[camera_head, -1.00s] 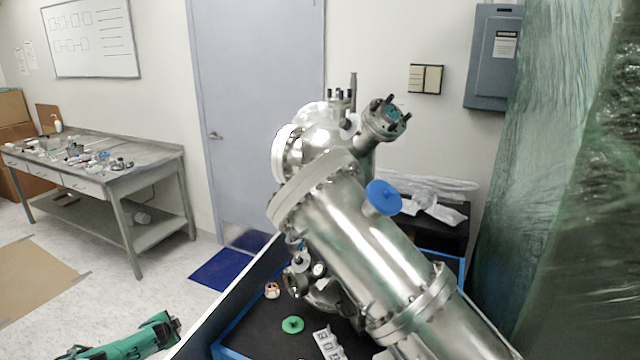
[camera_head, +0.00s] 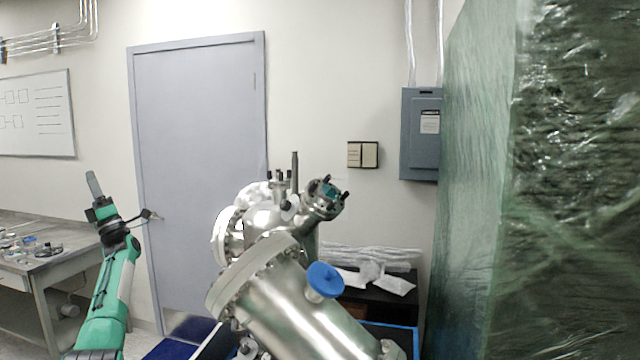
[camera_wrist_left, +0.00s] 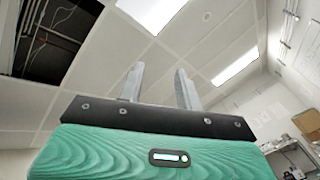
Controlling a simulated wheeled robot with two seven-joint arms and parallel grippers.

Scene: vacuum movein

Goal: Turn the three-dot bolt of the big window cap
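The steel vacuum chamber (camera_head: 290,310) stands tilted in the middle of the head view. A port with a teal face and dark bolts (camera_head: 327,196) points up and right from its top. A wide flange (camera_head: 226,240) faces left. I cannot tell which is the big window cap, and no three-dot mark is readable. My left gripper (camera_head: 94,186) points up, well left of the chamber and apart from it. In the left wrist view its two fingers (camera_wrist_left: 160,88) stand apart with nothing between them. My right gripper is not in view.
A blue round cap (camera_head: 325,280) sits on the chamber's side. A workbench (camera_head: 40,262) with small items is at the left, behind my left arm. Green plastic sheeting (camera_head: 475,200) hangs at the right. A black stand with wrapped parts (camera_head: 372,275) is behind the chamber.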

